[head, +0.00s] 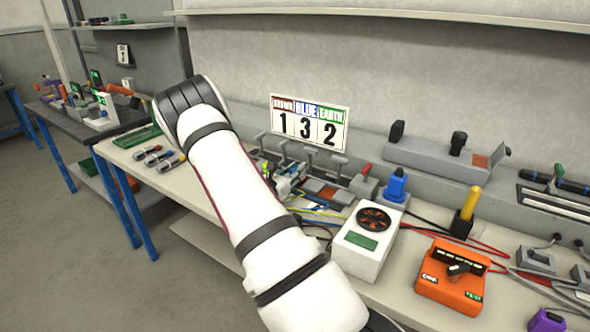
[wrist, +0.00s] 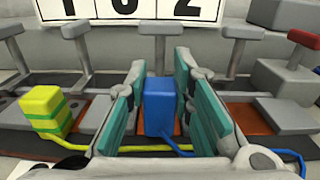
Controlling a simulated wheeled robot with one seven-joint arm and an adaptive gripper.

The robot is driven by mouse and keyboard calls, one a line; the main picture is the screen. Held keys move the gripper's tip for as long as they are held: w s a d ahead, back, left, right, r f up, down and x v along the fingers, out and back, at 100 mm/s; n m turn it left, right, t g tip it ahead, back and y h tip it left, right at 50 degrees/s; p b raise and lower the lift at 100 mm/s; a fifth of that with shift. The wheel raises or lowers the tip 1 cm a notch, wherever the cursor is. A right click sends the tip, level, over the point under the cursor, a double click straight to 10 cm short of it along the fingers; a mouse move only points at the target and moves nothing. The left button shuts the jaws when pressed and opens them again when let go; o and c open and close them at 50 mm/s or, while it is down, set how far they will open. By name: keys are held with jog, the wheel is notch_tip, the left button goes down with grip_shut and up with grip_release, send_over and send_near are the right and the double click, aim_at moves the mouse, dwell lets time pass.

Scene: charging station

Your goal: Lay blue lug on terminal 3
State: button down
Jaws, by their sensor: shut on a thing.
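In the wrist view my gripper (wrist: 160,82) is shut on the blue lug (wrist: 158,110), which sits upright between the teal finger pads. A blue wire runs from its lower end to the right. The lug is in front of a terminal block (wrist: 65,80) with several grey levers raised. Copper-coloured plates (wrist: 250,118) show on both sides; the spot behind and below the lug is hidden. No terminal numbers are readable on the block, so I cannot tell which is terminal 3. In the head view my arm hides much of the gripper and lug.
A yellow-green lug (wrist: 45,110) is on the block's left part, its yellow wire passing under my gripper. A sign (head: 310,122) reads brown 1, blue 3, earth 2. A white fan box (head: 365,240) and an orange tester (head: 452,277) stand to the right.

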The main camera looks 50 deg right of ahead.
jog(key=shift+f, duration=0.5)
jog(key=c, duration=1.3)
grip_release()
jog(key=a, duration=0.8)
jog(key=s+a, duration=0.1)
jog(key=a, duration=0.3)
